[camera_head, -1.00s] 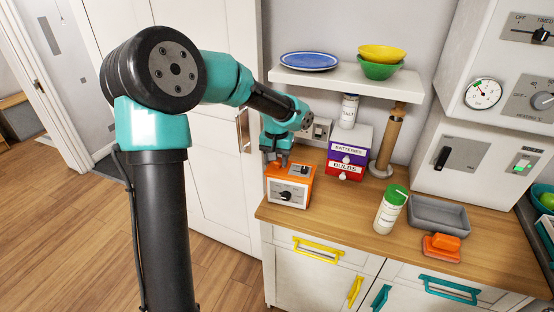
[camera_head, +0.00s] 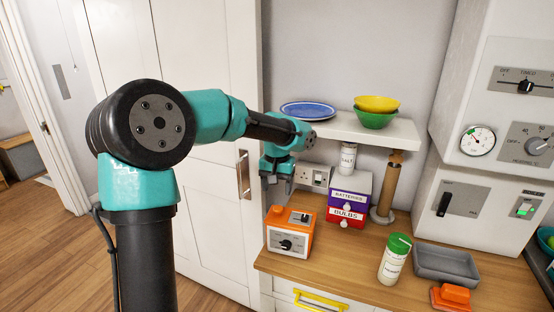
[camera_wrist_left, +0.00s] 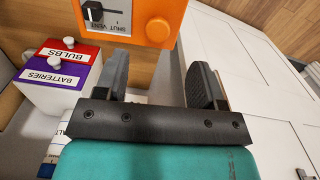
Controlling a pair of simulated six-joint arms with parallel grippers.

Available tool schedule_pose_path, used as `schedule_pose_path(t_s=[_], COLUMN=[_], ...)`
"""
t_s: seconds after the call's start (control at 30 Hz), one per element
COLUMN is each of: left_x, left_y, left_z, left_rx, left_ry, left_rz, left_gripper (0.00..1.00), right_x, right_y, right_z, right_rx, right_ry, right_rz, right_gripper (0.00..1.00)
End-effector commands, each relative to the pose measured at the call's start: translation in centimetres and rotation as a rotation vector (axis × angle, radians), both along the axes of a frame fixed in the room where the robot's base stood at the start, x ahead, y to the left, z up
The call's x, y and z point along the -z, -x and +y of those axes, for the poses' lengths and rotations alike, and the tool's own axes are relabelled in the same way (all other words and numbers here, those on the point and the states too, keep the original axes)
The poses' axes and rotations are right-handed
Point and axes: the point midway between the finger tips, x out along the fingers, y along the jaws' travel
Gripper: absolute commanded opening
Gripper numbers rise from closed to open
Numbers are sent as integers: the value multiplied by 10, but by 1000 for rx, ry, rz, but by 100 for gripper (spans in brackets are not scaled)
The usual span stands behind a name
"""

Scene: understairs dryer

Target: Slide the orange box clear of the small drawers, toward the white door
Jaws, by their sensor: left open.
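The orange box (camera_head: 290,236) stands upright on the wooden counter near its left end, its white front with a black knob facing out. A gap of bare counter separates it from the small drawers (camera_head: 348,207), purple "BATTERIES" above red "BULBS", to its right. The white door (camera_head: 205,145) is to its left. My left gripper (camera_head: 277,192) is open and empty, fingers down, above the box's back left edge and apart from it. In the left wrist view its fingers (camera_wrist_left: 160,82) are spread, with the orange box (camera_wrist_left: 160,27) beyond them. My right gripper is not in view.
A shelf (camera_head: 345,127) with a blue plate and bowls hangs over the drawers. A paper-towel post (camera_head: 388,185), green-lidded jar (camera_head: 394,260) and grey tray (camera_head: 448,264) stand to the right. A wall socket (camera_head: 312,175) is behind the box.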

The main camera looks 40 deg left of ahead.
Motion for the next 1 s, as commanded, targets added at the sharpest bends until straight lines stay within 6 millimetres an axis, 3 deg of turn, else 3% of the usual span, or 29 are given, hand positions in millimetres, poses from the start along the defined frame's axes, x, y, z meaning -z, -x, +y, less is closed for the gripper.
schedule_pose_path(t_s=[0.3,0.5,1.0], left_x=[-62,-88,-94], left_y=[0,0,0], left_z=[0,0,0], left_rx=[0,1,0], left_ry=[0,0,0], left_rz=[-3,-1,1], left_gripper=[63,63,63], right_x=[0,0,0], right_y=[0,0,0], right_z=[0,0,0], right_rx=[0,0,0], right_ry=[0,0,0], right_rz=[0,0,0], right_gripper=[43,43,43])
